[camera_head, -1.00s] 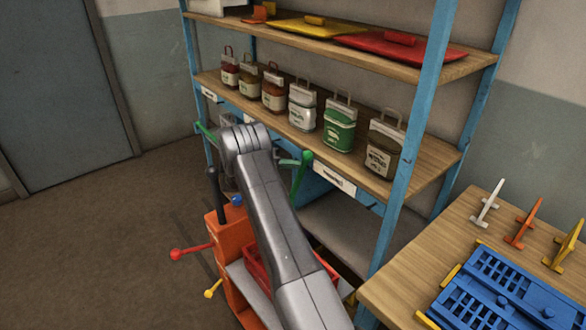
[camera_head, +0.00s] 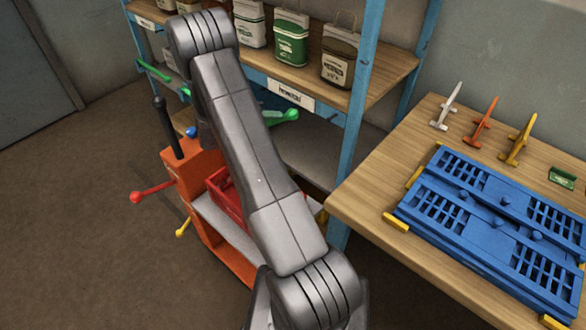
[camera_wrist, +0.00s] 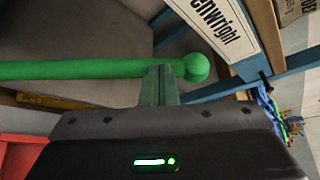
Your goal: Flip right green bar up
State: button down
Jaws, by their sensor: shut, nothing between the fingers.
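The right green bar (camera_head: 268,117) sticks out to the right from behind my arm in the head view, close to level, below the shelf label. Its round knob (camera_head: 291,114) is at the right end. In the wrist view the green bar (camera_wrist: 80,69) runs across from the left edge to its knob (camera_wrist: 196,67). My gripper (camera_wrist: 160,70) is shut, its fingertips at the bar just left of the knob. I cannot tell whether they touch it. In the head view my arm hides the gripper and the bar's base.
Another green bar (camera_head: 153,70) sticks out at the left. An orange cart (camera_head: 185,172) with a red lever (camera_head: 152,192) stands below my arm. The blue shelf post (camera_head: 357,110) and wooden table (camera_head: 360,190) with a blue rack (camera_head: 470,210) are to the right.

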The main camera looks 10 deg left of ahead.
jog(key=s+d+f+m+t+y+b, duration=0.1)
jog(key=s+d+f+m+y+b, duration=0.1)
jog(key=f+b, duration=0.6)
jog(key=s+d+f+m+y+b, duration=0.2)
jog(key=d+f+b, duration=0.3)
jog(key=b, duration=0.9)
notch_tip(320, 180, down, 3)
jog(key=shift+d+m+t, duration=0.15)
jog(key=shift+m+t, duration=0.25)
jog(key=shift+m, duration=0.1)
jog(key=shift+r, duration=0.1)
notch_tip(320, 180, up, 6)
jog(key=a+n+h+p, duration=0.1)
jog(key=p, duration=0.8)
jog(key=shift+w+a+r+n+g+p, duration=0.15)
jog(key=shift+w+n+g+p, duration=0.2)
jog(key=shift+w+n+g, duration=0.05)
